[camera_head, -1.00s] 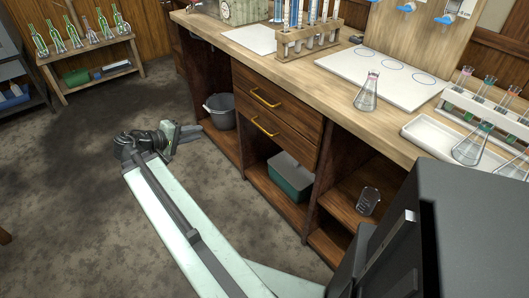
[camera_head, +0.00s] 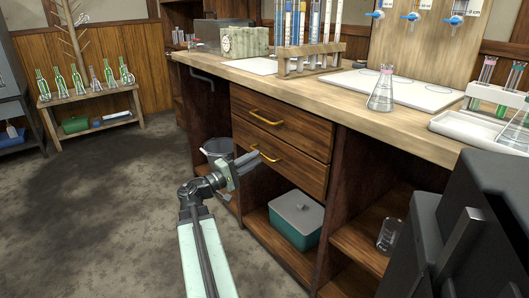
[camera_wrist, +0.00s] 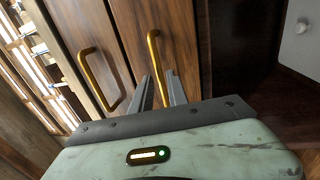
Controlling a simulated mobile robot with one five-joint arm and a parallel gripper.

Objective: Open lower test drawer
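The lower drawer (camera_head: 285,160) is wooden and shut, with a gold bar handle (camera_head: 266,153). The upper drawer (camera_head: 290,126) above it is also shut, with a matching handle (camera_head: 266,117). My gripper (camera_head: 252,160) is just in front of the lower drawer, by the left end of its handle. In the wrist view the picture is turned, and the lower handle (camera_wrist: 155,58) is the right one of two. My gripper (camera_wrist: 160,88) is open there, its fingers pointing at this handle, whose near end shows between them. I cannot tell whether they touch it.
A teal box with a grey lid (camera_head: 297,215) sits on the shelf below the drawers. A beaker (camera_head: 389,235) is on the right shelf. Glassware stands on the bench top (camera_head: 350,105). The floor at left is clear.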

